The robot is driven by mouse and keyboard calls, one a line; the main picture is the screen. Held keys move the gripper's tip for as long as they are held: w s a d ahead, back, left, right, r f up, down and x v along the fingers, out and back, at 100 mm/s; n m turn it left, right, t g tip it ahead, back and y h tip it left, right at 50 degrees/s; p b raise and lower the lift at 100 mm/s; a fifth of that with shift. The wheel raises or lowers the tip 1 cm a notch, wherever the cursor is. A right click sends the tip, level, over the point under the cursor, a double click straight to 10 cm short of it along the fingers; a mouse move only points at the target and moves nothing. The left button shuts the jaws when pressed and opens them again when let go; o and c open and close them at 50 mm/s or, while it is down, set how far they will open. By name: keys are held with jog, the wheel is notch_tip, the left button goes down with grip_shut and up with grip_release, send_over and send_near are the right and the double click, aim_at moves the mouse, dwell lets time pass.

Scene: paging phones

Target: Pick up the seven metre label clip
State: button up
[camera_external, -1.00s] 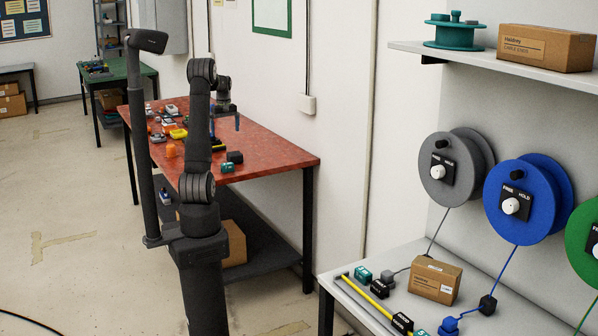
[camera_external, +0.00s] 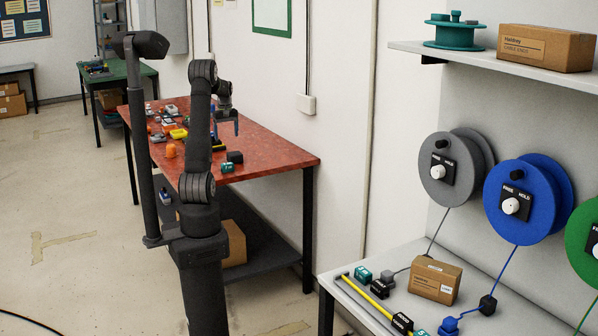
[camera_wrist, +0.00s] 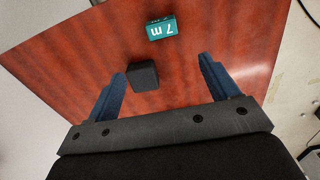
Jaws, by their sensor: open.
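The seven metre label clip (camera_wrist: 162,29) is a small teal block marked "7 m". In the wrist view it lies on the red table, ahead of my fingertips and close to the table's edge. A dark block (camera_wrist: 143,75) lies between the lines of the fingers, nearer to me than the clip. The gripper also shows in the external view (camera_external: 225,128), over the table.
The red table (camera_external: 275,155) holds several small items, among them an orange piece (camera_external: 171,150) and a yellow one (camera_external: 178,133). A dark block (camera_external: 235,157) stands right beside the teal one. A white bench (camera_external: 340,300) with teal clips and a carton is at the right.

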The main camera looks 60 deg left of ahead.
send_over(227, 164)
jog(key=f, duration=1)
jog(key=shift+w+a+f, duration=0.25)
jog(key=shift+w+a, duration=0.05)
jog(key=shift+s+d+f, duration=0.1)
jog(key=shift+f, duration=1.25)
jog(key=shift+s+d+f, duration=0.1)
jog(key=shift+f, duration=1.2)
jog(key=c, duration=1)
